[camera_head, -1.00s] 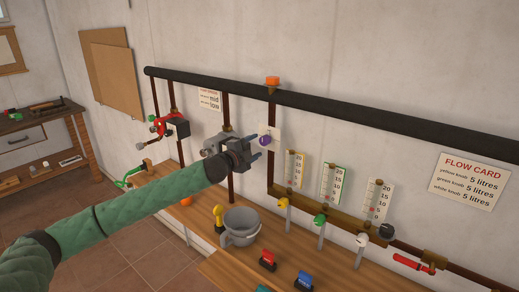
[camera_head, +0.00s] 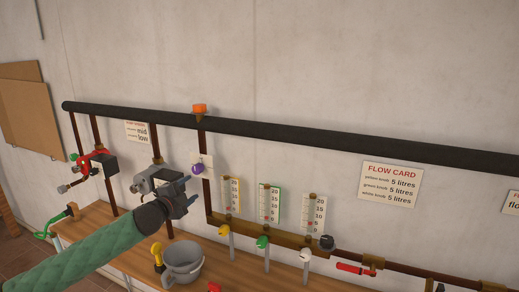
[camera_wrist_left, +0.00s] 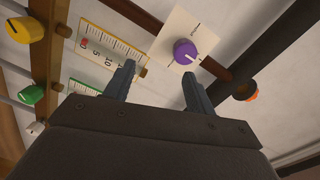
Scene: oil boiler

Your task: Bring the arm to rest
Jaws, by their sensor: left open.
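My left arm, in a green sleeve, comes in from the lower left in the head view. Its gripper (camera_head: 188,188) is in front of the pipework, just below and left of a purple knob (camera_head: 198,169) on a pale plate. In the left wrist view the two fingers (camera_wrist_left: 155,82) are spread with nothing between them. The purple knob (camera_wrist_left: 185,51) shows beyond the fingertips, apart from them. My right gripper is not in view.
Gauges (camera_head: 269,203) stand right of the gripper, above yellow, green and white knobs (camera_head: 262,242). A black pipe (camera_head: 300,134) runs across the wall. A grey pot (camera_head: 182,264) stands on the wooden bench below. A red-handled valve (camera_head: 355,268) is at right.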

